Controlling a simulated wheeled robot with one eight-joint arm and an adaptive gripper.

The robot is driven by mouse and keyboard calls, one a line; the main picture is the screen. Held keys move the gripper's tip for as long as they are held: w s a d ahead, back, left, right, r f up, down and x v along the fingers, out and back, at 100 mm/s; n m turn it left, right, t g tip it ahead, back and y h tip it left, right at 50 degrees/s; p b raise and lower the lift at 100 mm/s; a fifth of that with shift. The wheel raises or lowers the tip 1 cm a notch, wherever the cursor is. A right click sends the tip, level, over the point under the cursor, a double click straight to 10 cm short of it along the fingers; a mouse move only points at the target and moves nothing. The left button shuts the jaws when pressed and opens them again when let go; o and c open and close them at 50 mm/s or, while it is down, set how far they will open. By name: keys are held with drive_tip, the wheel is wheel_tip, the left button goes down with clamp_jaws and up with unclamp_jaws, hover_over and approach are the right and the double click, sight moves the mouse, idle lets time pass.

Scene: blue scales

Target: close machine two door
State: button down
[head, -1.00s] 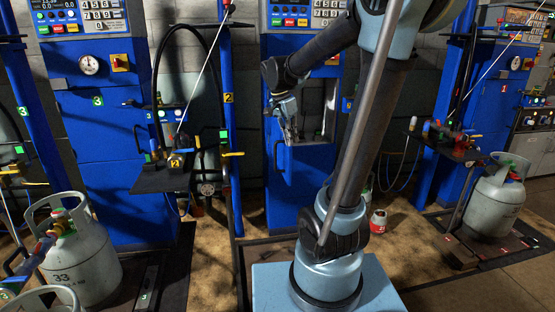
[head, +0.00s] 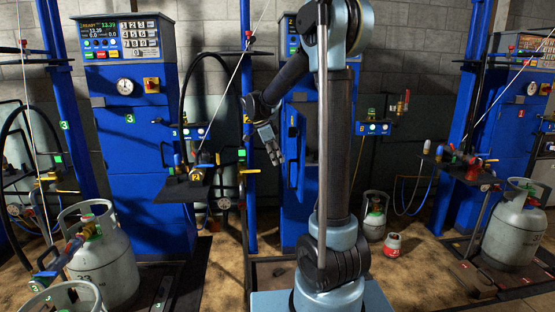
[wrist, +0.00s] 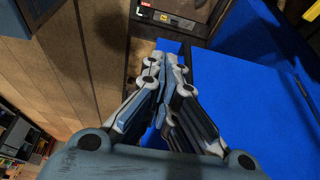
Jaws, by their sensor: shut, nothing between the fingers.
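Machine two, taken to be the blue cabinet (head: 293,215) at the centre, stands behind my arm, which hides much of its front. A narrow blue panel with a dark handle, seemingly its door (head: 293,165), stands at an angle in front of the cabinet, seemingly ajar; how far I cannot tell. My gripper (head: 276,158) is shut and empty, just left of this panel. In the wrist view the shut fingertips (wrist: 167,62) point at a narrow blue part, with a broad blue panel (wrist: 245,85) to the right. Contact with the door cannot be told.
A blue post and a dark scale stand (head: 190,188) with hoses are left of my gripper. Another blue machine (head: 145,150) and grey gas cylinders (head: 100,255) are at left. A small red-and-white cylinder (head: 393,245) stands on the floor at right.

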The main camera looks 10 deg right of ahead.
drive_tip(key=d+f, duration=0.6)
drive_tip(key=shift+d, duration=0.35)
drive_tip(key=shift+f, duration=0.1)
